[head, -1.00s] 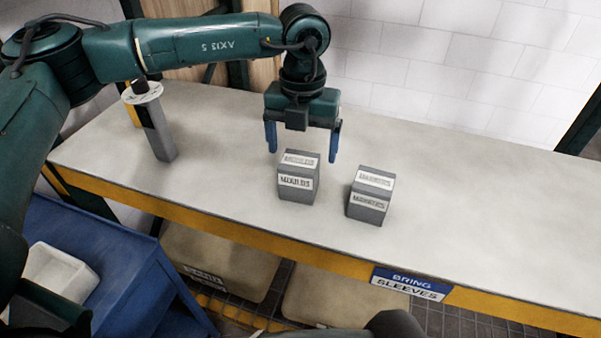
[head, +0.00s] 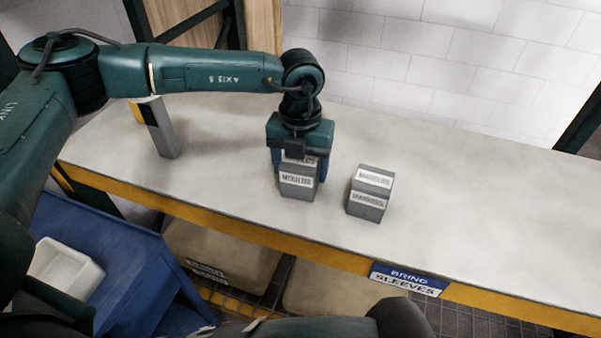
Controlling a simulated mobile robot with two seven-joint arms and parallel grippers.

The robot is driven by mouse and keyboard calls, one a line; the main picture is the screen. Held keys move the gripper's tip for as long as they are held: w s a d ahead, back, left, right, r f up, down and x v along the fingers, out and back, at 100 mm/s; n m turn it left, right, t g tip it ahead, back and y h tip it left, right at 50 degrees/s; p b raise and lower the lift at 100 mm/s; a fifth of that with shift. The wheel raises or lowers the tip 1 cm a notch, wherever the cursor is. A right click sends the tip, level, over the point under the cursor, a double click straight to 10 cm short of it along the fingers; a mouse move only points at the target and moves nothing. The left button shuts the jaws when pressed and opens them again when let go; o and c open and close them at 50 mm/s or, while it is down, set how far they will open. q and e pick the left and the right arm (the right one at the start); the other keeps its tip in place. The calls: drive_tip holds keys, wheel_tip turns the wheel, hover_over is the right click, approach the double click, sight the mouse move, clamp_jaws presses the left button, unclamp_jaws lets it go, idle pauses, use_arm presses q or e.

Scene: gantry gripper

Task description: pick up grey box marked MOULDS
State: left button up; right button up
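The grey box marked MOULDS (head: 297,189) sits upright on the pale bench, left of a similar grey box. My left gripper (head: 299,176) points down over it from above. Its blue fingers are at the box's left and right sides, closed in against them. The gripper hides the back of the box's top and part of its upper label. I see no clear gap under the box. My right gripper is not in view.
A second grey box (head: 369,198), with a label hard to read, stands close on the right. A grey post (head: 163,138) stands at the bench's left. The bench (head: 480,215) is clear on the right. A blue cart (head: 120,265) with a white bin (head: 66,272) is at lower left.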

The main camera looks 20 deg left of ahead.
use_arm(q)
drive_tip(key=c, duration=0.9)
